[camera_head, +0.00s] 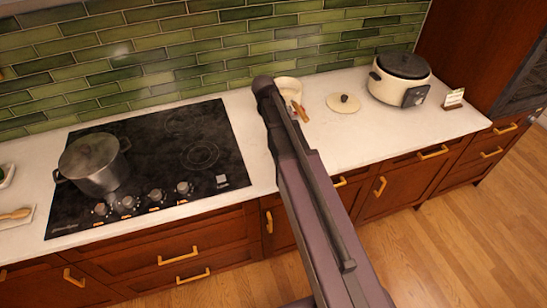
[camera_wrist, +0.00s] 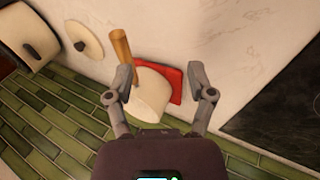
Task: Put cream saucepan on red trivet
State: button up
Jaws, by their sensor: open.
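The cream saucepan (camera_wrist: 150,98) with its wooden handle (camera_wrist: 121,46) is below my gripper in the wrist view. The red trivet (camera_wrist: 174,80) shows beside and partly behind the pan, which covers part of it. My gripper (camera_wrist: 160,76) is open, with one finger on each side of the pan and apart from each other. In the head view the cream saucepan (camera_head: 286,84) stands on the counter near the tiled wall, partly hidden by my arm. How much of the pan's base rests on the trivet cannot be told.
A cream lid (camera_head: 344,103) lies right of the pan, with a cream slow cooker (camera_head: 401,82) beyond it. A black cooktop (camera_head: 190,140) carrying a grey pot (camera_head: 92,162) is at left. The green tiled wall (camera_head: 200,40) stands close behind. Counter in front of the lid is clear.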

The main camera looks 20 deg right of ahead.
jog(key=s+a+y, duration=0.1)
jog(key=s+a, duration=0.2)
jog(key=s, duration=0.3)
jog(key=s+a+f+g+y, duration=0.1)
jog(key=s+a+y, duration=0.1)
jog(key=s+a, duration=0.2)
jog(key=s+a+f+m+y, duration=0.1)
jog(key=s+a, duration=0.3)
jog(key=s, duration=0.6)
jog(key=shift+s+g+y, duration=0.25)
jog(key=shift+g+y, duration=0.15)
jog(key=shift+y, duration=0.1)
jog(key=shift+f, duration=0.1)
notch_tip(320, 180, down, 5)
jog(key=b, duration=0.5)
